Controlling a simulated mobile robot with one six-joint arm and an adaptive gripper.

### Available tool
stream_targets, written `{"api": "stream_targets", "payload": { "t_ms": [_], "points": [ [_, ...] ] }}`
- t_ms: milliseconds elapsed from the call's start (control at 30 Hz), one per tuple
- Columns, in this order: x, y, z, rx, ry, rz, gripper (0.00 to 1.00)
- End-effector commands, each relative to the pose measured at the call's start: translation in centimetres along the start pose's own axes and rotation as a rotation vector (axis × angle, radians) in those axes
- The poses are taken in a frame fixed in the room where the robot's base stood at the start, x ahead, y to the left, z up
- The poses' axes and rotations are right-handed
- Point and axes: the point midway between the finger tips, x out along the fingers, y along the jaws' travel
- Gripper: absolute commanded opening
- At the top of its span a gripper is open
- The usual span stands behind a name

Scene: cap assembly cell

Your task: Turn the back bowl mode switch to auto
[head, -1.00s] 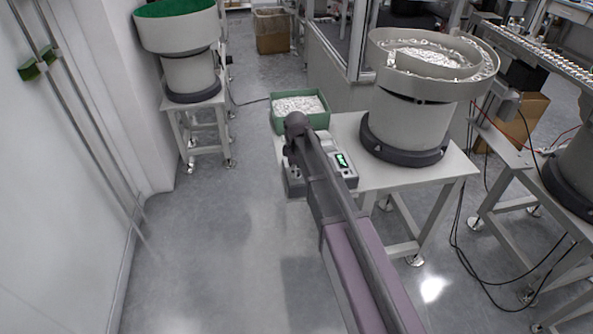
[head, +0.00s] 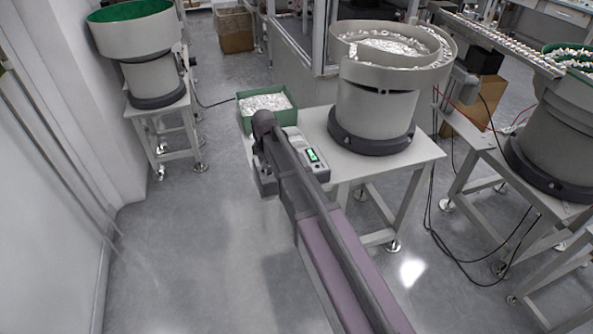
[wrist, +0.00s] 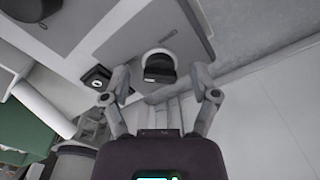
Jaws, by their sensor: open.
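A dark rotary switch knob (wrist: 160,70) in a pale round collar sits on a grey control box panel (wrist: 118,42) in the wrist view. My gripper (wrist: 166,88) is open, with one finger on each side of the knob in the picture. Nothing is between the fingertips that shows as gripped, and I cannot tell whether they touch the knob. In the head view the control box, with a lit green display (head: 312,155), is on the stand of the middle bowl feeder (head: 372,110). My arm hides the switch and most of the gripper there. The switch's setting is not readable.
A green bin of white parts (head: 266,104) stands beside the control box. A green-lined bowl feeder (head: 140,50) is at the left and another feeder (head: 556,140) at the right. A smaller dark square fitting (wrist: 97,78) lies left of the knob. Floor left of the stand is clear.

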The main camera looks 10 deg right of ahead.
Motion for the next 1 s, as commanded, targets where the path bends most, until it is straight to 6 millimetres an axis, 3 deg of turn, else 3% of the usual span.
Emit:
{"api": "stream_targets", "payload": {
  "t_ms": [367,1000],
  "points": [
    [0.00,0.02,0.00,0.138,0.000,0.000,0.77],
    [0.00,0.03,0.01,0.552,0.000,0.000,0.77]
  ]
}}
